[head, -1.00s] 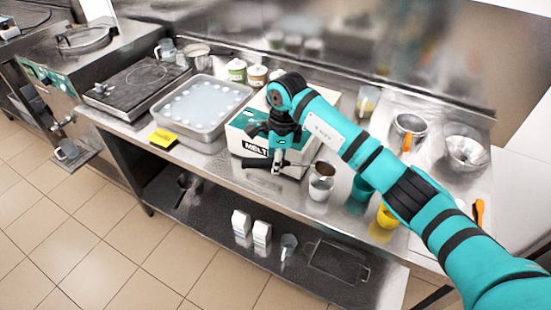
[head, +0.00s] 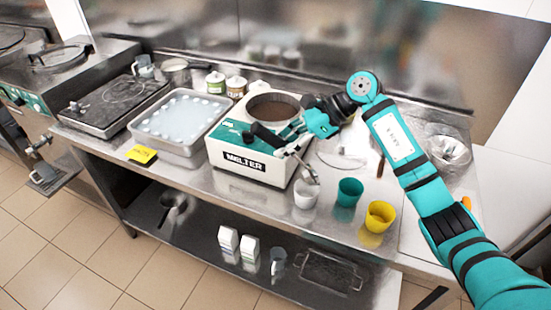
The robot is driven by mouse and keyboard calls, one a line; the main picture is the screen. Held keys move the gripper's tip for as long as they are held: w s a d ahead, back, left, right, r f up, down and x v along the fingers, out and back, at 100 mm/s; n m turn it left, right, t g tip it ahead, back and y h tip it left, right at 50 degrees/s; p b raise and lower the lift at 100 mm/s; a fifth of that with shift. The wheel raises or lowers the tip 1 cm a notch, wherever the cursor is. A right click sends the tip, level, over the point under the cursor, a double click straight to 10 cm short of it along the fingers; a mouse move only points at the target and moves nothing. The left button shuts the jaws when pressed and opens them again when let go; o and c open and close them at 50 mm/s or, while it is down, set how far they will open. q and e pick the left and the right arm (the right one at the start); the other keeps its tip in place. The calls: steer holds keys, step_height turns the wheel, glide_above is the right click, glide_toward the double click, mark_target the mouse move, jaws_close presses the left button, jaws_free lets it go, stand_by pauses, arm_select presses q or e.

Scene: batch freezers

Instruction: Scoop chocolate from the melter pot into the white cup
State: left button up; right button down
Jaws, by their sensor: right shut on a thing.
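The white melter (head: 246,160) stands on the steel counter, with brown chocolate in its round pot (head: 272,106). My right gripper (head: 292,133) is in front of the pot's right side. It is shut on a scoop with a dark handle (head: 266,136) and a metal bowl (head: 311,177). The scoop's bowl is tilted and low, above or at the rim of the white cup (head: 305,194); I cannot tell whether they touch. The cup stands upright at the melter's front right. Its inside is partly hidden by the scoop. My left gripper is not in view.
A teal cup (head: 348,192) and a yellow cup (head: 380,216) stand right of the white cup. A tray with pale discs (head: 181,120) is left of the melter. Jars (head: 236,86) stand behind. A metal bowl (head: 448,150) is at the right.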

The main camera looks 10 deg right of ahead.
steer(key=shift+s+d+r+y+b, duration=0.1)
steer(key=shift+d+r+y+b, duration=0.1)
steer(key=shift+d+y+b, duration=0.8)
steer(key=shift+s+d+r+y+b, duration=0.15)
steer(key=shift+d+y+b, duration=0.35)
steer(key=shift+b, duration=0.95)
steer(key=shift+w+d+r+b, duration=0.1)
steer(key=shift+d+r+b, duration=0.1)
steer(key=shift+d+b, duration=0.25)
steer(key=shift+d+r+y+b, duration=0.2)
steer(key=shift+r+y+b, duration=0.05)
steer(key=shift+y+b, duration=0.15)
